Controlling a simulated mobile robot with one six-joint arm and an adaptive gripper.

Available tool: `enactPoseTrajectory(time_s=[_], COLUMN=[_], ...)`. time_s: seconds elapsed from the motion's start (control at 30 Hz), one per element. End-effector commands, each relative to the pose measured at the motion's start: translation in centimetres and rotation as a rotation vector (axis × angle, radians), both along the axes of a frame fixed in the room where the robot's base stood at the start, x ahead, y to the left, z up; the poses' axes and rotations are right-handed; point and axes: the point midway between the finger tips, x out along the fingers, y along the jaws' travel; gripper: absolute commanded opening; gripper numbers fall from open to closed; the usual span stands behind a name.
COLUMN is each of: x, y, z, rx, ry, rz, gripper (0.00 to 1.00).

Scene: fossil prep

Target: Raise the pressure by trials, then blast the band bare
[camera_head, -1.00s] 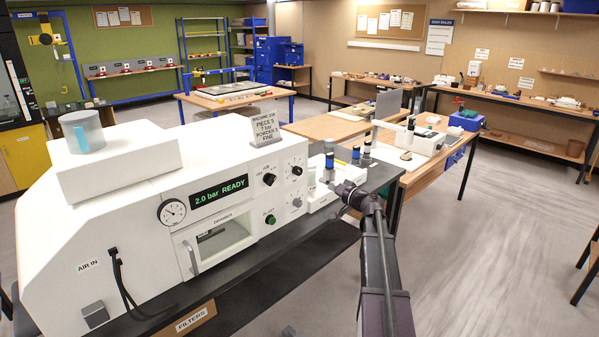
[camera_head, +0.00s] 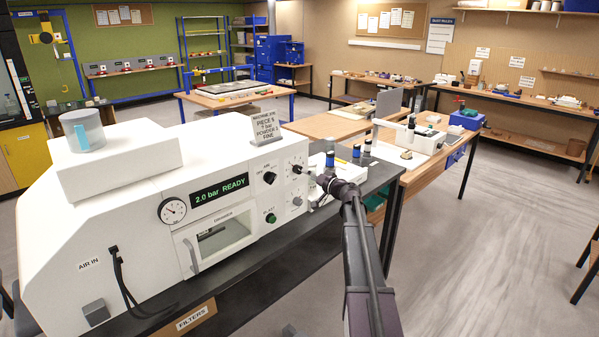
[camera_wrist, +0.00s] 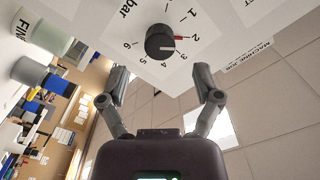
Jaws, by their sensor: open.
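The white blast machine (camera_head: 110,215) stands on a dark bench, its display (camera_head: 219,189) reading "2.0 bar READY". The round black pressure knob (camera_wrist: 159,42) has a bar scale marked 1 to 6; its red mark points at about 2. My gripper (camera_wrist: 162,80) is open and empty, its two fingers apart just short of the knob, not around it. In the head view my gripper (camera_head: 317,175) is beside the machine's right front. A green blast button (camera_head: 270,218) and another black knob (camera_head: 269,178) are on the panel. The chamber window (camera_head: 220,236) is closed; the band cannot be made out.
A job sign (camera_head: 252,128) stands on top of the machine. A dial gauge (camera_head: 172,210) is left of the display. Blue-capped containers (camera_head: 329,160) stand right of the panel, close to my arm. The floor at right (camera_head: 480,240) is clear.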

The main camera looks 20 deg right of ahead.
Motion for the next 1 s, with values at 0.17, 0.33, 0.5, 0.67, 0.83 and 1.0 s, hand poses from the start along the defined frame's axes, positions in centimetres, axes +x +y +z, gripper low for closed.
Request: enactPoseTrajectory(time_s=[0.17,0.33,0.5,0.67,0.83,1.0], x=[2.7,4.2,4.8,4.9,4.9,4.8], y=[0.8,1.4,1.6,1.7,1.7,1.7], z=[0.0,0.0,0.0,0.0,0.0,0.0], rx=[0.0,0.0,0.0,0.0,0.0,0.0], ry=[0.0,0.0,0.0,0.0,0.0,0.0], rz=[0.001,0.0,0.0,-0.001,-0.001,-0.001], gripper=[0.83,0.83,0.83,0.83,0.83,0.32])
